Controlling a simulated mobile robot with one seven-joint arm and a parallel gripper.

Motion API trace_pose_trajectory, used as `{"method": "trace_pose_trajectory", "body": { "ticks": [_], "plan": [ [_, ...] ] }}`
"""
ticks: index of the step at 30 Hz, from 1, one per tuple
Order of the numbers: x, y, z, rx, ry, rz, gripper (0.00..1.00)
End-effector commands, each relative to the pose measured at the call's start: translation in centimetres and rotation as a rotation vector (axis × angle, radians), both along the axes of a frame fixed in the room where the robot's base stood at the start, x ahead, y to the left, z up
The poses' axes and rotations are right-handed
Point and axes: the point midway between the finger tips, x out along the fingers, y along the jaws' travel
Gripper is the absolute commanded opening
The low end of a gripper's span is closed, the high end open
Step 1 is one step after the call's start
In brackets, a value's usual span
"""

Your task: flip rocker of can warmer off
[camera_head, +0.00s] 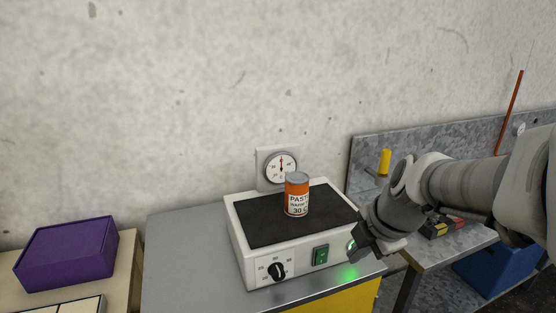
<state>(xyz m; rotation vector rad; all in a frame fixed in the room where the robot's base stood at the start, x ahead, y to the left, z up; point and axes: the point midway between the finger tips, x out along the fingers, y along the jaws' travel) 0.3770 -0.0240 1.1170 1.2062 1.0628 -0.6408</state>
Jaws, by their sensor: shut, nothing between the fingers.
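The can warmer (242,254) is a white box with a black top plate, standing on a grey bench top. An orange and white can (297,197) labelled paste stands upright on the plate. On the front face are a black dial (277,271) and a green rocker (320,255). A green light glows at the front right corner, beside my gripper. My gripper (366,256) is shut and empty, to the right of the rocker and apart from it in the picture. It partly hides the front right corner. I cannot tell its distance from the front face.
A round gauge (281,167) is behind the warmer. A purple box (67,253) sits on a surface at the left. At the right are a metal table with a yellow cylinder (384,162) and a blue bin (490,270) below. The grey bench top (180,260) is clear left of the warmer.

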Motion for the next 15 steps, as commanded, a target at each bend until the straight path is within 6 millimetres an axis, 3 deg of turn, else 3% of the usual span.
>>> {"method": "trace_pose_trajectory", "body": {
  "ticks": [11,15],
  "plan": [
    [0.1,0.0,-0.2,-0.001,0.001,0.003,0.00],
    [0.5,0.2,-1.3,0.001,0.005,0.002,0.00]
  ]
}}
